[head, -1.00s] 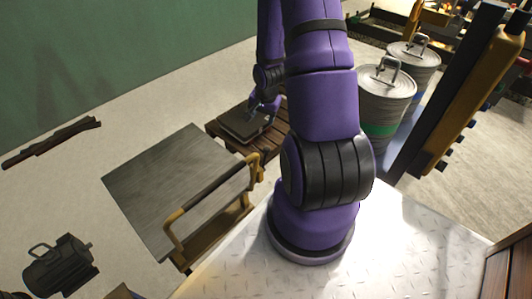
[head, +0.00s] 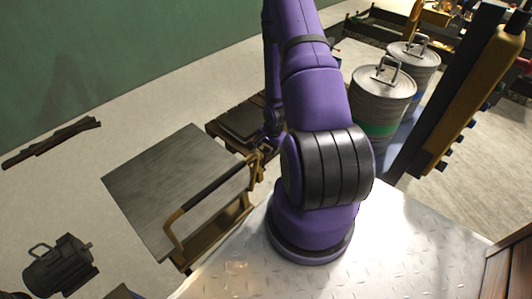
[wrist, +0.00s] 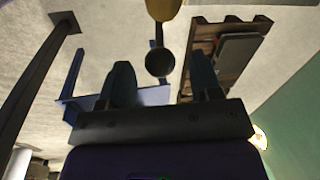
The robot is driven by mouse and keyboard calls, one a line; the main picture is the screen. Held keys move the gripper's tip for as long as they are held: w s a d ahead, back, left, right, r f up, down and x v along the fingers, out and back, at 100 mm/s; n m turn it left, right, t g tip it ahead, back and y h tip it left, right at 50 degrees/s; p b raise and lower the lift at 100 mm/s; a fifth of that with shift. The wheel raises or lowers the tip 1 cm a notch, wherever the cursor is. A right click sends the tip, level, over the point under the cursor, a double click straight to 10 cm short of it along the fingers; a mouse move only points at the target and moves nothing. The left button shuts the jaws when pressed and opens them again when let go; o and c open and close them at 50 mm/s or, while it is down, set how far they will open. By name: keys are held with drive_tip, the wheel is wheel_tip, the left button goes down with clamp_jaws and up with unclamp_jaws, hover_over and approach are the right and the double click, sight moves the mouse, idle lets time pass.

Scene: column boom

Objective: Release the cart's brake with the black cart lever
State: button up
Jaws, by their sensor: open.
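The cart (head: 165,185) stands left of my arm, with a flat grey top and a yellow and dark handle frame. In the wrist view, a dark round knob (wrist: 160,62), which looks like the end of the black cart lever, lies between the fingers in the picture. A yellow part (wrist: 163,9) is just above it. My gripper (wrist: 160,72) is open, one finger on each side of the knob, with gaps showing on both sides. I cannot tell how deep the knob sits. In the head view, my gripper (head: 263,146) is small and dark beside the cart's right corner.
A wooden pallet with a dark flat box (head: 240,122) lies behind the cart; the pallet (wrist: 200,35) also shows in the wrist view. Ribbed cans (head: 384,100) stand to the right. A dark motor-like unit (head: 58,265) lies front left. The floor left of the cart is mostly clear.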

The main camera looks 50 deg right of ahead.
sight(266, 153)
drive_tip(key=shift+w+f, duration=0.2)
drive_tip(key=shift+f, duration=0.9)
drive_tip(key=shift+w+f, duration=0.2)
drive_tip(key=shift+f, duration=0.85)
drive_tip(key=shift+c, duration=0.2)
clamp_jaws()
